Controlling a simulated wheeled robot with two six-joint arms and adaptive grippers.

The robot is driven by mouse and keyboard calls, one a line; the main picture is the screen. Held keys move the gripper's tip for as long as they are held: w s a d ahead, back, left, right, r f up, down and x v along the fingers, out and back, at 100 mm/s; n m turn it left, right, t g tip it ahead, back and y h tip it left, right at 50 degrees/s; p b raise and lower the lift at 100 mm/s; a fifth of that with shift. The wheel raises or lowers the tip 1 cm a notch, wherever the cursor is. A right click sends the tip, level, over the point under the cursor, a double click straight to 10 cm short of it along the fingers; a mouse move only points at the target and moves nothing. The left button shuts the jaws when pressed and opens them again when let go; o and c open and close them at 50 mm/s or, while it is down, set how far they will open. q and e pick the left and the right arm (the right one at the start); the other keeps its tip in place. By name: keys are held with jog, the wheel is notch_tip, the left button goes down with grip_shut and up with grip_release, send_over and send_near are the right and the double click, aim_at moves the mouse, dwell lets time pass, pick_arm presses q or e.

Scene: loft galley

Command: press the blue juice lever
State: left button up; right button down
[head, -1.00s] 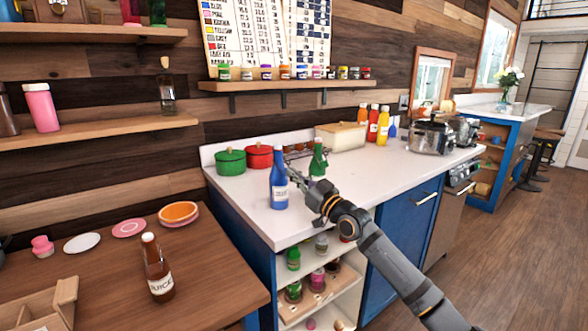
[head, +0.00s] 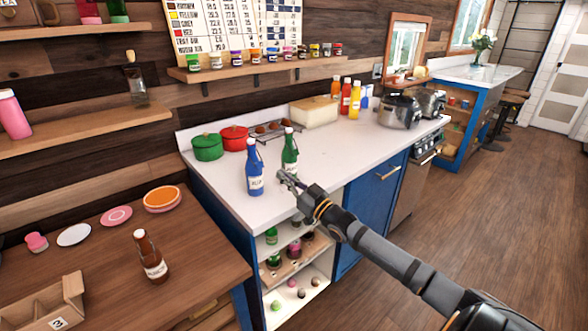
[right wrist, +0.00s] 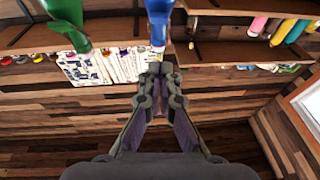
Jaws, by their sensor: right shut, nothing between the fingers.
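A blue bottle (head: 254,165) with a white label and pale cap stands upright on the white counter (head: 333,160). A green bottle (head: 289,150) stands to its right. I cannot make out a lever on the blue bottle. My right gripper (head: 283,177) is shut and empty, just right of the blue bottle's label, with a small gap in the picture. In the right wrist view the shut fingertips (right wrist: 157,70) lie just below the cap end of the blue bottle (right wrist: 158,15); the green bottle (right wrist: 66,22) is at upper left. My left gripper is not in view.
Green (head: 207,147) and red (head: 234,138) pots and a wire rack (head: 272,133) stand behind the bottles. A brown juice bottle (head: 149,256) stands on the wooden table (head: 190,240) at left. Several jars line the wall shelf (head: 255,68). The counter's front right is clear.

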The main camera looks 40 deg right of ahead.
pick_arm(q)
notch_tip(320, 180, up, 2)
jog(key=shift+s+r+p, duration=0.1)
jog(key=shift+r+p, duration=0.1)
jog(key=shift+p, duration=0.35)
pick_arm(e)
jog(key=v, duration=0.2)
jog(key=f+v, duration=0.1)
jog(key=v, duration=0.1)
jog(key=shift+w, duration=0.15)
jog(key=shift+r, duration=0.1)
jog(key=shift+d, duration=0.1)
